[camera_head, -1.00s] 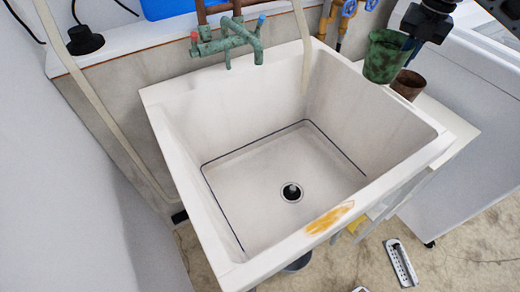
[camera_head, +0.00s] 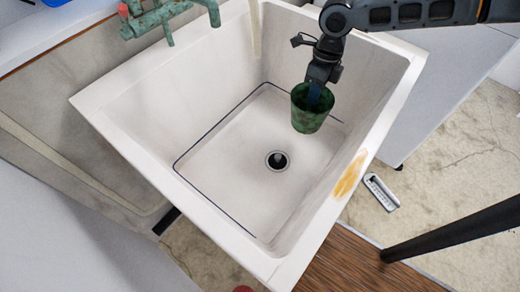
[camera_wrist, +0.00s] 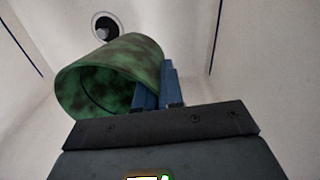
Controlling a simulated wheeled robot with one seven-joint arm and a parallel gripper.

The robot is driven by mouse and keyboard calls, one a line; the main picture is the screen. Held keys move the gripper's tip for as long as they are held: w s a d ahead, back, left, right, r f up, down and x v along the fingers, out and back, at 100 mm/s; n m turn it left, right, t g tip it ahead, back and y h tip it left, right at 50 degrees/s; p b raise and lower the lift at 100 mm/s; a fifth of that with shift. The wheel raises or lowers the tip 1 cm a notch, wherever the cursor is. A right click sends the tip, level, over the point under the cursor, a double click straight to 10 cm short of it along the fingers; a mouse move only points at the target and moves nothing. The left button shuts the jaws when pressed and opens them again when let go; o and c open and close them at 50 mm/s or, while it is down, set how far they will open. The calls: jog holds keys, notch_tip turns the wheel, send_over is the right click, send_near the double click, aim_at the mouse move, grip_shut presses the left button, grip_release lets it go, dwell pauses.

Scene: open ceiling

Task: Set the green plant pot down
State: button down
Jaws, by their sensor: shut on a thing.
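The green plant pot (camera_head: 307,112) is mottled dark green and hangs over the white sink basin, its opening facing up toward the head camera. My gripper (camera_head: 315,92) is shut on its rim, with one blue finger showing inside the pot. In the wrist view the pot (camera_wrist: 125,70) looks tilted, and my blue fingers (camera_wrist: 160,88) pinch its wall at the right side. The sink (camera_head: 225,130) lies below, with a round drain (camera_head: 277,160) in its floor. I cannot tell whether the pot touches the basin floor.
Green taps (camera_head: 160,15) are at the sink's back left. An orange stain (camera_head: 349,175) marks the front right rim. A grey slotted object (camera_head: 381,192) lies on the concrete floor at right. The basin's left and front floor is clear.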

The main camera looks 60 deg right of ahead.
jog(key=f, duration=0.7)
jog(key=shift+s+a, duration=0.25)
jog(key=shift+s, duration=0.15)
jog(key=shift+f, duration=1.95)
jog(key=shift+f+b, duration=0.2)
jog(key=shift+b, duration=0.1)
jog(key=c, duration=1.3)
grip_release()
jog(key=shift+r, duration=0.1)
jog(key=r, duration=0.4)
jog(key=d+r, duration=0.1)
jog(key=r, duration=0.7)
jog(key=shift+d+p, duration=0.2)
jog(key=shift+p, duration=0.15)
